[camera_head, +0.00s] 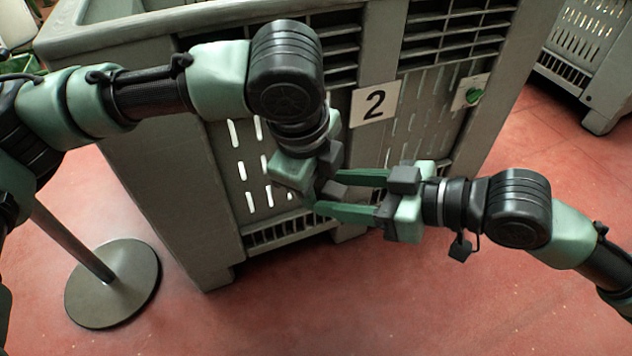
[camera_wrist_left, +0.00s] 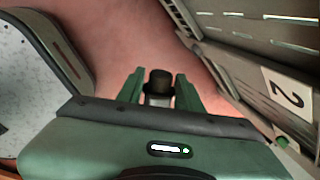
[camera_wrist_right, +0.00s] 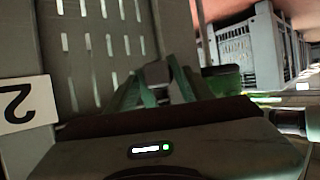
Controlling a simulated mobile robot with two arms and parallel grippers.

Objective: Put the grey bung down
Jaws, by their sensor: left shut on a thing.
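My left gripper (camera_wrist_left: 160,86) is shut on the grey bung (camera_wrist_left: 158,101), whose grey body stands between the green fingers below a black top in the left wrist view. In the head view my left gripper (camera_head: 335,175) meets my right gripper (camera_head: 355,195) in front of the large grey crate, with the bung not clearly seen there. In the right wrist view, a small grey thing (camera_wrist_right: 157,72) shows between the fingers of my right gripper (camera_wrist_right: 155,85). Whether those fingers touch it cannot be told.
The large grey crate (camera_head: 180,180) with a "2" plate (camera_head: 376,103) stands close behind both grippers. A round metal base with a pole (camera_head: 112,283) stands on the red floor at left. Another crate (camera_head: 598,60) stands at the upper right. The floor in front is clear.

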